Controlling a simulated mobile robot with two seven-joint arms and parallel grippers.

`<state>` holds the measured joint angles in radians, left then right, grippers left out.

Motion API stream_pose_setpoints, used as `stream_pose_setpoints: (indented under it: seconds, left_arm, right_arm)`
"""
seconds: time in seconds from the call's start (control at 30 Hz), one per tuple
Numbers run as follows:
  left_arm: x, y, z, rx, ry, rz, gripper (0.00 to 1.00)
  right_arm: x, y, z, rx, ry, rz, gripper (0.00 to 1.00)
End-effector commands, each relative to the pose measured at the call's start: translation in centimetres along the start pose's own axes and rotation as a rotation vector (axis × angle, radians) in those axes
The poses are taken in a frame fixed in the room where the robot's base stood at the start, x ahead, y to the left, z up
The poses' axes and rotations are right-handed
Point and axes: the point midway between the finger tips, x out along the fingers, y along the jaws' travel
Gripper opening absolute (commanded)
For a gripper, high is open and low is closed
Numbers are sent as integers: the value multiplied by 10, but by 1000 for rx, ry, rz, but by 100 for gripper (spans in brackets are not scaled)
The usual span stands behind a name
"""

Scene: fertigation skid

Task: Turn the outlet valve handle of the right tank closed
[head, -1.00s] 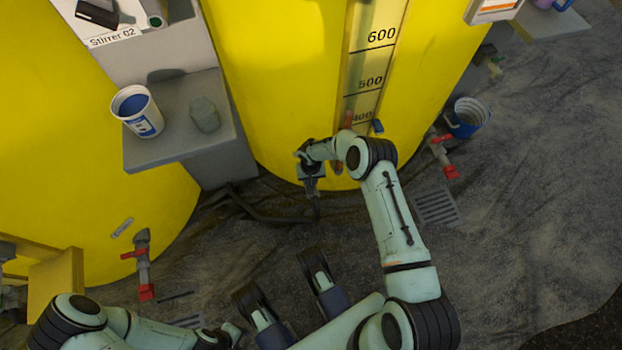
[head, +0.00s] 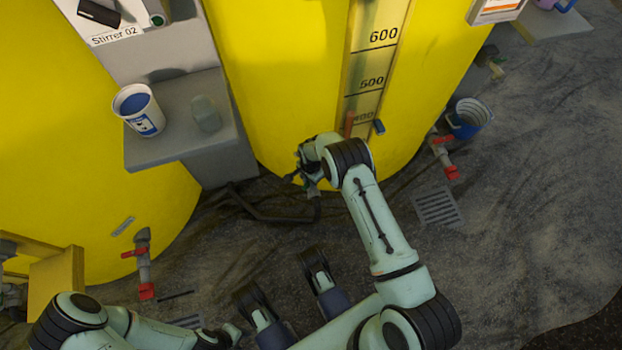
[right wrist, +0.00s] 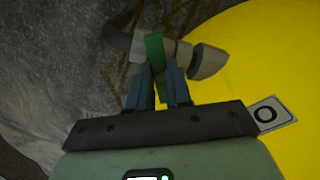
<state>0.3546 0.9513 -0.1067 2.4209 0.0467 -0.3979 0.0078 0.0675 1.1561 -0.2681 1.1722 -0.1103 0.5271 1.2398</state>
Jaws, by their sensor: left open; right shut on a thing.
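The right tank (head: 290,70) is the yellow one with the level scale. Its outlet valve shows in the right wrist view as a grey pipe fitting (right wrist: 209,62) with a green handle (right wrist: 154,48) lying across it. My right gripper (right wrist: 160,82) is shut on the green handle, one finger on each side. In the head view my right gripper (head: 308,180) is low in front of the tank, and my own arm mostly hides it and the valve. My left gripper (head: 234,335) is at the bottom edge, away from the tanks, with its fingers hard to make out.
Red-handled valves stand at the left tank (head: 141,265) and right of the right tank (head: 442,155). A grey shelf (head: 165,150) with a white-and-blue cup (head: 138,108) juts out between the tanks. A bucket (head: 470,118) and a floor grate (head: 438,208) lie to the right.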

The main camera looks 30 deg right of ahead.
Motion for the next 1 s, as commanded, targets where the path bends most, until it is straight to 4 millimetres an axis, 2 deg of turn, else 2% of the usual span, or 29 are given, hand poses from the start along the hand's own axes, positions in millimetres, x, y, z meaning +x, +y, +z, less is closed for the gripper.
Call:
stream_pose_setpoints:
  seconds: [0.2, 0.5, 1.0]
  left_arm:
    - [0, 0, 0, 0, -1, -1, 43]
    - [0, 0, 0, 0, -1, 0, 43]
    - [0, 0, 0, 0, 0, 0, 43]
  right_arm:
    - [0, -2, 0, 191, 1, -1, 0]
    - [0, -2, 0, 386, 0, -1, 0]
    - [0, -3, 0, 488, -1, 0, 0]
